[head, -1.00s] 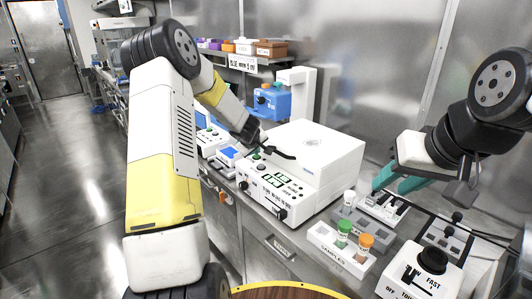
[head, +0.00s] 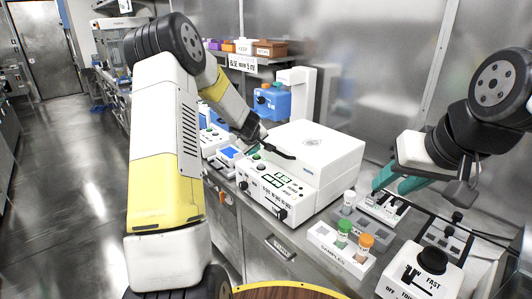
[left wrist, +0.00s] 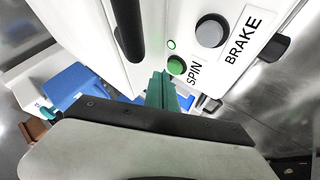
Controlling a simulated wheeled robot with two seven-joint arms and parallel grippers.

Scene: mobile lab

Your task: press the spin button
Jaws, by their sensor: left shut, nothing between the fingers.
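The spin button is a green round button (left wrist: 176,65) beside the word SPIN, on the white front of the centrifuge (head: 318,150). In the left wrist view my left gripper (left wrist: 163,80) is shut and empty, its teal fingertips just below the green button. I cannot tell whether they touch it. In the head view the left gripper (head: 256,150) is at the panel's upper left corner, mostly hidden by its own arm. My right gripper (head: 388,182) has teal fingers over the racks at the right; their gap is unclear.
A grey brake button (left wrist: 210,32) is right of the spin button, and a dark handle (left wrist: 129,30) is to the left.

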